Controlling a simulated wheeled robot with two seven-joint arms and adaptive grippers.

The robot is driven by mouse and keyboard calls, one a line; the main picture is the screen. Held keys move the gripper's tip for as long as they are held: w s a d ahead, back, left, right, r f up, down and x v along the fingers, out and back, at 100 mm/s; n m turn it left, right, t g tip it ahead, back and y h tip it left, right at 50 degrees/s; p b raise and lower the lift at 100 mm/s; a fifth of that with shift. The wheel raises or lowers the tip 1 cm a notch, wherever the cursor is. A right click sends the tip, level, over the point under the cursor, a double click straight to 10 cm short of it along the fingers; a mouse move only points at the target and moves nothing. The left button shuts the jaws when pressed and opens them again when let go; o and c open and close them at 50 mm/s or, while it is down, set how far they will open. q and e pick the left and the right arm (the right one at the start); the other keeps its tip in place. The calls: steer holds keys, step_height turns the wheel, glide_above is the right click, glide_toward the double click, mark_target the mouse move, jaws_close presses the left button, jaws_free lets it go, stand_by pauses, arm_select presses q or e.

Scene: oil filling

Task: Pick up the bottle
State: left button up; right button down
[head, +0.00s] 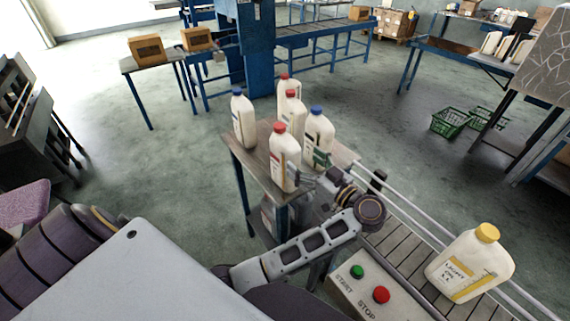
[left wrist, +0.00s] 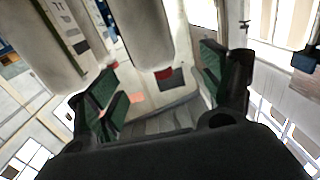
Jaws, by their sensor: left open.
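Several white bottles stand upright on a small table (head: 256,163) in the head view. They include a front red-capped bottle (head: 284,165), a left blue-capped bottle (head: 243,122) and a right blue-capped bottle (head: 317,135). Two more red-capped ones stand behind. My left gripper (head: 314,170) is open beside the front red-capped and right blue-capped bottles. In the left wrist view its green-padded fingers (left wrist: 165,88) are spread, with a white bottle (left wrist: 150,35) in front of the gap; contact cannot be told. Another bottle (left wrist: 50,45) shows at the left there. My right gripper is out of view.
A yellow-capped bottle (head: 468,265) stands on the conveyor (head: 396,248) at the right. A control box (head: 368,295) with green and red buttons sits beside it. Cardboard boxes (head: 147,50) and green crates (head: 450,122) are farther back. Open floor lies left of the small table.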

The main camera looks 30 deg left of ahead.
mark_target(295, 154)
arm_select(q)
steer(key=shift+p+x, duration=0.35)
steer(key=shift+x, duration=2.3)
steer(key=shift+w+a+p, duration=0.25)
steer(key=shift+w+a, duration=0.15)
steer(key=shift+a, duration=0.25)
steer(key=shift+w+a+p, duration=0.2)
steer(key=shift+w+a, duration=0.25)
steer(key=shift+a, duration=0.2)
steer(key=shift+x, duration=1.1)
steer(key=shift+f, duration=0.2)
steer(key=shift+c, duration=0.3)
jaws_close()
steer(key=shift+r, duration=0.1)
